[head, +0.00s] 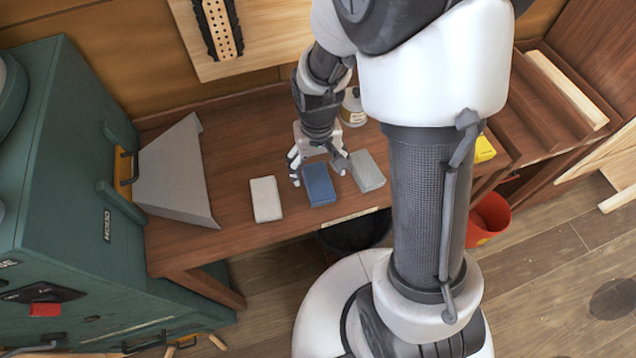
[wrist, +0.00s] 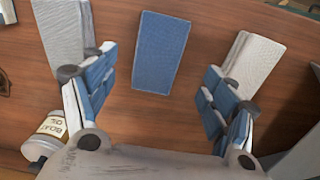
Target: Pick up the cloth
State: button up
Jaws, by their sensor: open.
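Three folded, cloth-like rectangles lie in a row on the wooden bench: a white one (head: 266,199), a blue one (head: 319,185) and a grey one (head: 366,171). The task does not say which is meant. My gripper (head: 317,172) is open and empty, above the bench at the far end of the blue one. In the wrist view the blue cloth (wrist: 161,52) lies ahead, between the spread fingers (wrist: 160,84). The grey cloth (wrist: 63,32) shows at left and the white one (wrist: 249,62) at right, each partly behind a finger.
A bottle labelled boat oil (wrist: 46,138) stands behind my gripper and also shows in the head view (head: 352,108). A grey sheet-like panel (head: 172,172) and a green machine (head: 75,160) are at left. A yellow item (head: 484,149) and red bucket (head: 489,218) are at right.

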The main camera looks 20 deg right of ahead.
aim_at(318, 180)
notch_tip(318, 180, down, 6)
jog(key=b, duration=0.2)
jog(key=shift+w+d+r+b, duration=0.1)
jog(key=shift+d+r+b, duration=0.1)
jog(key=shift+b, duration=0.1)
jog(key=shift+r, duration=0.1)
jog(key=c, duration=1.1)
jog(key=shift+r, duration=0.1)
jog(key=shift+c, duration=0.2)
notch_tip(318, 180, up, 20)
jog(key=p, duration=0.7)
